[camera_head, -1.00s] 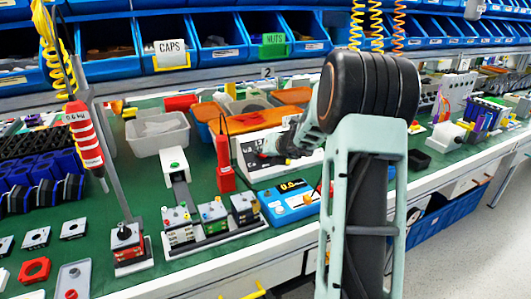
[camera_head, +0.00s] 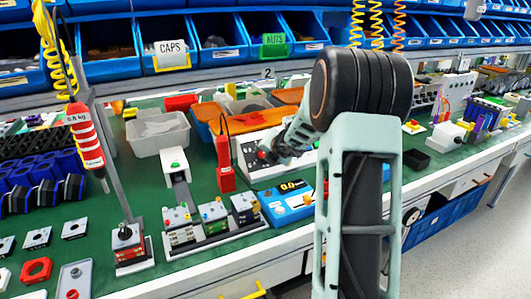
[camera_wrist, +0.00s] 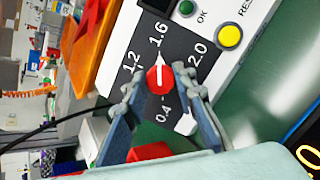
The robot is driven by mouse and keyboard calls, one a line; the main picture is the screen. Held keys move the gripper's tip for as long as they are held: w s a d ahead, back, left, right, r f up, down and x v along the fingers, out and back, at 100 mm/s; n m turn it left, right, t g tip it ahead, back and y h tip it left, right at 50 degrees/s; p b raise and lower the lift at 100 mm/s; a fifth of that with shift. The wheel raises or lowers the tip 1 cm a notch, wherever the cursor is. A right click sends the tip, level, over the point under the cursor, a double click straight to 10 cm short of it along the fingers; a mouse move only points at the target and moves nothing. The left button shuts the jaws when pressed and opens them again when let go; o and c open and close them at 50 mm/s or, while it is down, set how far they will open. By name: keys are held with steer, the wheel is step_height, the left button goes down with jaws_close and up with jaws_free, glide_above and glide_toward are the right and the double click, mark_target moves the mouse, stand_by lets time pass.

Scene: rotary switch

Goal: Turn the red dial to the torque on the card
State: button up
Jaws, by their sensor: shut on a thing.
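The red dial (camera_wrist: 160,79) sits on a black scale panel (camera_wrist: 186,45) marked 0.4, 1.2, 1.6 and 2.0 in the wrist view. Its white line points up in the picture, about toward 1.6. My gripper (camera_wrist: 158,75) is shut on the dial, with one finger on each side. In the head view my gripper (camera_head: 268,154) is at the front of the white controller box (camera_head: 245,172), and hides most of the dial and panel. I cannot make out a torque card in either view.
A green button (camera_wrist: 186,8) and a yellow button (camera_wrist: 229,37) sit beside the scale. A blue box with a lit display (camera_head: 290,203) lies in front of the controller. A red upright tool (camera_head: 225,165) stands close to its left. Orange trays (camera_head: 245,122) lie behind.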

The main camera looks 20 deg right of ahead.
steer(key=o, duration=1.1)
steer(key=shift+o, duration=0.2)
steer(key=d+v, duration=0.1)
steer(key=v, duration=1.1)
steer(key=shift+a, duration=0.45)
